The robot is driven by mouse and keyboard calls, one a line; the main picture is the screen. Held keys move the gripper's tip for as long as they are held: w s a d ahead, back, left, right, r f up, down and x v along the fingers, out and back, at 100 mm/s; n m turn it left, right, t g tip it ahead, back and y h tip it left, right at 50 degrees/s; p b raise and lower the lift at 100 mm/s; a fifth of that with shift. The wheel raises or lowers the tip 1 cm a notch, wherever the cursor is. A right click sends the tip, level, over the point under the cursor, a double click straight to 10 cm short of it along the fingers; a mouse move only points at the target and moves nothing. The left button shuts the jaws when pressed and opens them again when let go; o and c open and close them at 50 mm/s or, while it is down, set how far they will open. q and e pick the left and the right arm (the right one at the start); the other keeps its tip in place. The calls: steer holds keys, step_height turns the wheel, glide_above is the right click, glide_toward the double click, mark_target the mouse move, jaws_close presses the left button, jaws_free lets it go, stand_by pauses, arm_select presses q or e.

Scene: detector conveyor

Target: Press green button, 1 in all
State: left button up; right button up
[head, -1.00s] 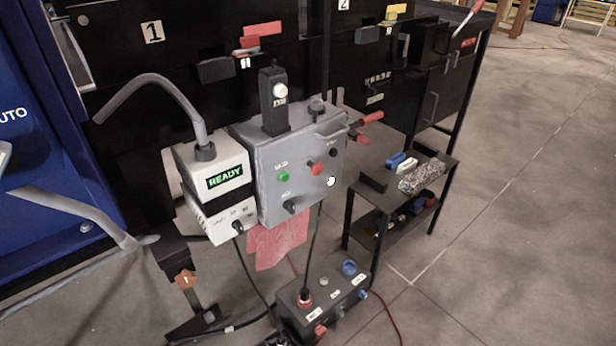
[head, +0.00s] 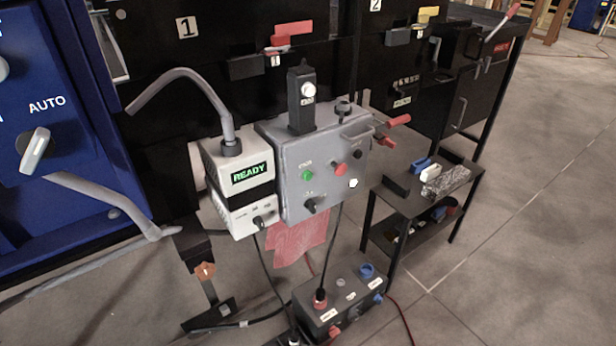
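The green button (head: 307,175) is a small round button on the front of the grey control box (head: 292,197), in the middle of the head view. A red button (head: 340,169) and a white button (head: 353,183) sit to its right, and a black knob (head: 310,204) sits below it. A white unit (head: 233,197) with a lit READY display (head: 252,174) stands to the left of the box. Neither of my grippers shows in the head view.
A blue cabinet (head: 75,75) with an AUTO switch stands at the left. A small black shelf (head: 408,205) is right of the box. A second grey box (head: 345,289) with cables lies below on the floor. Open floor (head: 540,200) extends to the right.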

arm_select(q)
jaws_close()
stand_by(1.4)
